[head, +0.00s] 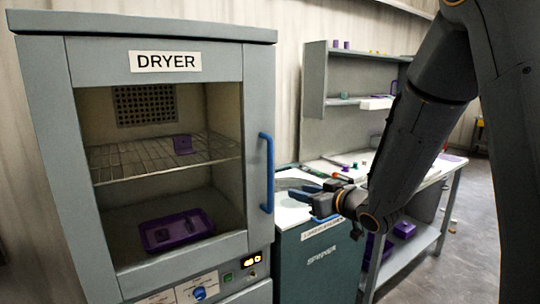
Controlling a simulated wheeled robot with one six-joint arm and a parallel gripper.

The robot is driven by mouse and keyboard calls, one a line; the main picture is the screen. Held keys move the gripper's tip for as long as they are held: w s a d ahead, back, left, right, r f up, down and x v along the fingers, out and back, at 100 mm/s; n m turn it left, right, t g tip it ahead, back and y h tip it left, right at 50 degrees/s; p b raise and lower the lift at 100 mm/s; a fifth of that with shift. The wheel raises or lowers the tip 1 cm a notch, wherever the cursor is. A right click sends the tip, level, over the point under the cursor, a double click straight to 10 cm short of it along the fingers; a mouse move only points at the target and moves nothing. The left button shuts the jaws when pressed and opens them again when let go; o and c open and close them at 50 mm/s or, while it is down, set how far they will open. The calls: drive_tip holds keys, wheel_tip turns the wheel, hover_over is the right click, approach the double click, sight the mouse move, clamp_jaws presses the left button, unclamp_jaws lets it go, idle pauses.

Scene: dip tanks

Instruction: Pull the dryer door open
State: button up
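The grey dryer (32,120) stands at the left with a "DRYER" sign at its top. Its framed door (232,245) looks shut, and the inside shows through the large window. A blue vertical bar handle (267,172) is on the door's right side. My gripper (284,187) is just right of the handle, in front of the neighbouring cabinet, pointing left. Its fingers look apart and empty. I cannot tell its exact depth from the handle, and I see no clear contact.
Inside the dryer are a wire rack (120,162) with a small purple piece and a purple tray (176,230) below. A dark cabinet (315,265) adjoins on the right. A workbench (430,178) with small items stands beyond. Floor at right is clear.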

sight(272, 169)
drive_tip(key=s+a+r+n+y+p, duration=0.2)
drive_tip(key=a+r+y, duration=0.2)
drive_tip(key=r+y, duration=0.15)
drive_tip(key=shift+h, duration=0.45)
drive_tip(key=p+x, duration=0.2)
drive_tip(key=x, duration=0.6)
drive_tip(key=shift+r, duration=0.15)
clamp_jaws()
